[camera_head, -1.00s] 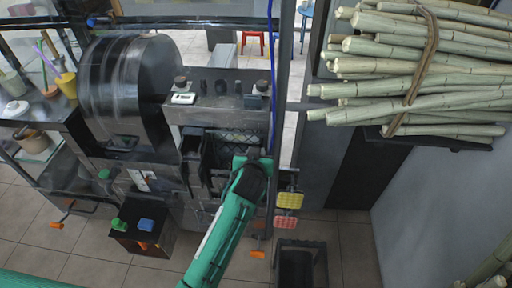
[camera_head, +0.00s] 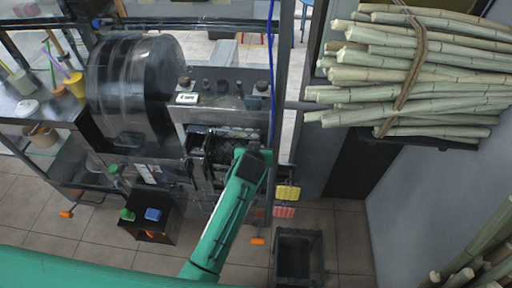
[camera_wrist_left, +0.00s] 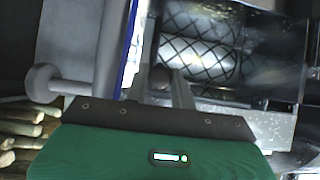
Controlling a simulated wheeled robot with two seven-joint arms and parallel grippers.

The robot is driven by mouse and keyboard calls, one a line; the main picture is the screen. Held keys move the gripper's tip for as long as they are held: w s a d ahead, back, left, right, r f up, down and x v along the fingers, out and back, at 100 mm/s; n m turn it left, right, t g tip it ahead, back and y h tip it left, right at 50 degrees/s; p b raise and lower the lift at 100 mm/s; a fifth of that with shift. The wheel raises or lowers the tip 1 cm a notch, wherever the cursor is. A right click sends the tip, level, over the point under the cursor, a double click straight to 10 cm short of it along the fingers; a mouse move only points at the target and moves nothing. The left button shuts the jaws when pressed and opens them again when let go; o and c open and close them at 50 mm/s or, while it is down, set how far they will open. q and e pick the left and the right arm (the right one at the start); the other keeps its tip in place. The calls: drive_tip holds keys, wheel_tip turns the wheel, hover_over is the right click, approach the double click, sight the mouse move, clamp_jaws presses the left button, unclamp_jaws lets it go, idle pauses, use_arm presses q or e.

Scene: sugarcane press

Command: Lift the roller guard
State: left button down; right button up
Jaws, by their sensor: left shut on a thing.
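The roller guard (camera_head: 238,133) is a dark mesh panel at the front of the press, below its control top. In the left wrist view its diamond mesh (camera_wrist_left: 195,58) crosses in front of pale metal rollers. My left gripper is at the guard's right side, mostly hidden behind my green wrist in the head view. In the left wrist view the left gripper (camera_wrist_left: 163,78) is shut on a small dark part at the mesh's left edge, apparently the guard's handle. The exact contact is hard to see. My right gripper is not in view.
The press's large dark drum (camera_head: 135,85) stands left of the guard. A blue cable (camera_head: 271,80) and upright post run close on the right. Bundled canes (camera_head: 410,75) lie on a rack at upper right. A black bin (camera_head: 298,258) stands on the floor below.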

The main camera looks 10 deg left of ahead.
use_arm(q)
drive_tip(key=c, duration=1.2)
unclamp_jaws()
drive_tip(key=shift+p+v, duration=5.8)
drive_tip(key=shift+v, duration=1.1)
